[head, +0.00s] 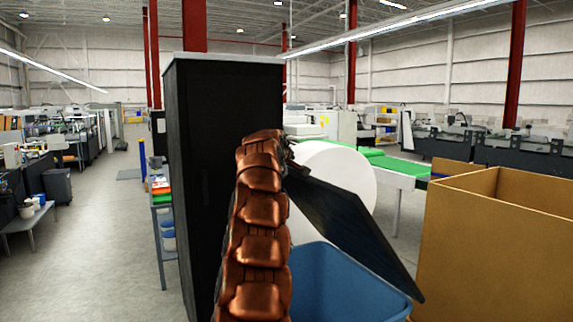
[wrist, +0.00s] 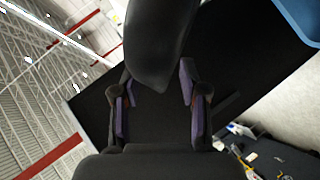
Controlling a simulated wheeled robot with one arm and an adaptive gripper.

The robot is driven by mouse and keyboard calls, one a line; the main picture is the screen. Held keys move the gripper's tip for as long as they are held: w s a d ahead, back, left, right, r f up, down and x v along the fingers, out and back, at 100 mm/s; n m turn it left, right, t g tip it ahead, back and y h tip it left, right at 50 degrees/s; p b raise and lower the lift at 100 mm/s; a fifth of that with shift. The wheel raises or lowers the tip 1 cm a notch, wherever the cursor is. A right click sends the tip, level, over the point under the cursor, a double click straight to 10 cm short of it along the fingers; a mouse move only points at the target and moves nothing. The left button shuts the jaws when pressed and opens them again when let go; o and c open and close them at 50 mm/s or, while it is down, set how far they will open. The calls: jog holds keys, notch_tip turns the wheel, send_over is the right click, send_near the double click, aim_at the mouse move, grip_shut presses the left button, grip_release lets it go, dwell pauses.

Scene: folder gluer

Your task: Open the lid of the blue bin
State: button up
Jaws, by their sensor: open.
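The blue bin (head: 335,285) stands at the bottom of the head view, right of my copper-coloured arm. Its dark lid (head: 350,225) is raised and tilted, high at the left and low at the bin's right side, and part of the opening shows below it. My gripper (wrist: 158,85) is open in the wrist view, its two fingers apart. A dark rounded shape (wrist: 158,40) reaches in between them; I cannot tell what it is. A blue corner (wrist: 300,20) shows at top right. In the head view my arm mostly hides the gripper near the lid's raised end.
A tall black cabinet (head: 205,170) stands close on the left. A large open cardboard box (head: 490,250) is on the right. A big white roll (head: 335,180) and a green-topped conveyor (head: 400,166) lie behind the lid.

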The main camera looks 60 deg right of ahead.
jog(key=v, duration=1.1)
jog(key=shift+a+r, duration=0.15)
jog(key=shift+a, duration=0.1)
dwell(0.3)
